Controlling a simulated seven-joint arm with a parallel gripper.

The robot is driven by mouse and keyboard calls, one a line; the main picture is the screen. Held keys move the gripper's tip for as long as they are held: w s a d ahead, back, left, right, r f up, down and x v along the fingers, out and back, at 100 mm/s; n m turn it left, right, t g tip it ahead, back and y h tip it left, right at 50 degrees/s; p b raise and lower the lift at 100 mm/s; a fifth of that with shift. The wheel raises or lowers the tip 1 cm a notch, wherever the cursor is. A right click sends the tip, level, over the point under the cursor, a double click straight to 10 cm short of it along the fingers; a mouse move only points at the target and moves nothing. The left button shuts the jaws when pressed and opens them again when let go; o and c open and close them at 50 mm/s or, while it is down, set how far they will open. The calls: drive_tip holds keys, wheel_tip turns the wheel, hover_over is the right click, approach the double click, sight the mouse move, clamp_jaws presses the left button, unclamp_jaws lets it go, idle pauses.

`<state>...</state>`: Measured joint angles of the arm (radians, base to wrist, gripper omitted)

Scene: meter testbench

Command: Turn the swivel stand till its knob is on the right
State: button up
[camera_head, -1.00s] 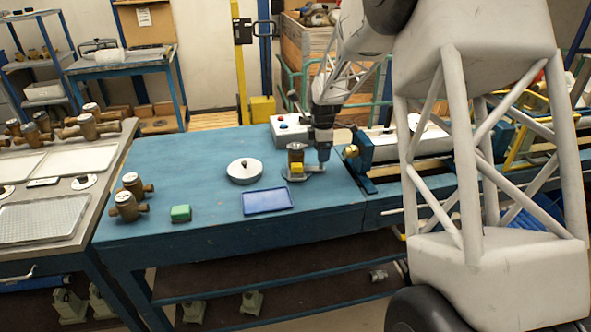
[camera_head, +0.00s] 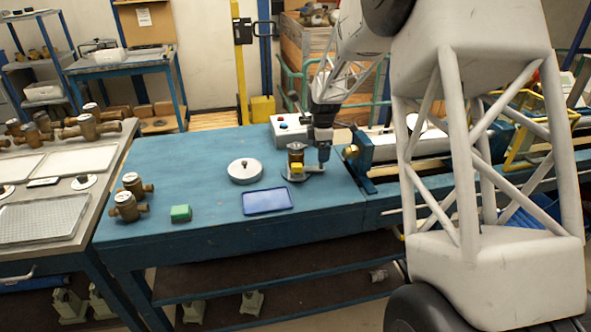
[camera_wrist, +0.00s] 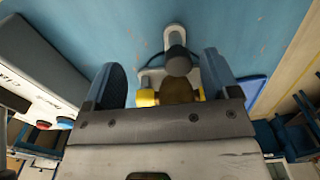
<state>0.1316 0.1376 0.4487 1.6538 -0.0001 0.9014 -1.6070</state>
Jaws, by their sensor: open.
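The swivel stand (camera_head: 289,177) is on the blue bench, with a brass meter on top and a yellow block at its front. Its flat arm reaches to the right in the head view, to under my gripper (camera_head: 323,161). The knob is hidden there by my fingers. In the wrist view, my gripper (camera_wrist: 164,80) has its fingers spread apart. A dark grey rounded piece (camera_wrist: 178,62), which looks like the knob, shows between them, with brass and yellow parts below it. I cannot tell whether a finger touches it.
A control box (camera_head: 284,129) stands behind the stand. A round lidded grey dish (camera_head: 245,175) is to its left and a blue tray (camera_head: 267,201) in front. A green block (camera_head: 181,213) and two brass meters (camera_head: 127,205) are farther left. A blue clamping rig (camera_head: 366,160) stands close on the right.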

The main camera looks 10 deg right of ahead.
drive_tip(key=shift+o, duration=0.5)
drive_tip(key=shift+r, duration=0.1)
drive_tip(key=shift+r, duration=2.65)
drive_tip(key=shift+s+r, duration=0.45)
drive_tip(key=shift+r, duration=0.2)
drive_tip(key=shift+s+r, duration=0.45)
drive_tip(key=shift+r, duration=0.2)
drive_tip(key=shift+f, duration=0.15)
drive_tip(key=shift+f, duration=2.75)
